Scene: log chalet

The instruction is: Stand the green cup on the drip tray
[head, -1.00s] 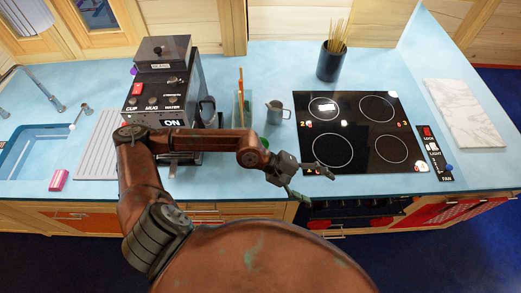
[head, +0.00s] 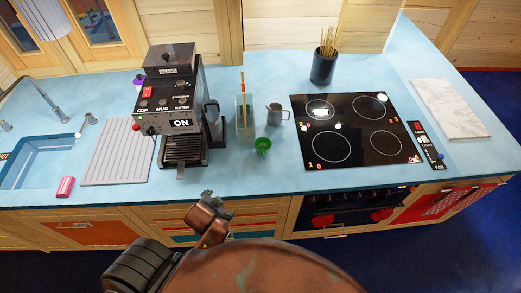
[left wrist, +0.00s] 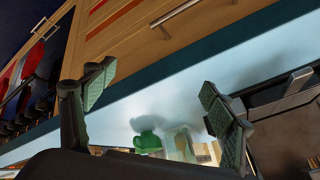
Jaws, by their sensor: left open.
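The green cup (head: 262,146) stands on the blue counter, right of the coffee machine. The black slatted drip tray (head: 180,151) is at the foot of the coffee machine (head: 174,95), and nothing stands on it. My left gripper (head: 218,204) is in front of the counter's front edge, below and left of the cup. In the left wrist view the gripper (left wrist: 157,82) has its two fingers wide apart with nothing between them. The green cup also shows there (left wrist: 148,142), low in the picture, beyond the fingers and apart from them. My right gripper is not in view.
A translucent container (head: 244,118) with a wooden stick stands behind the cup, beside a grey pitcher (head: 276,113). A black hob (head: 355,130) lies right. A dark carafe (head: 212,118) stands close right of the machine. A ribbed drainer (head: 117,152) and pink sponge (head: 66,187) lie left.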

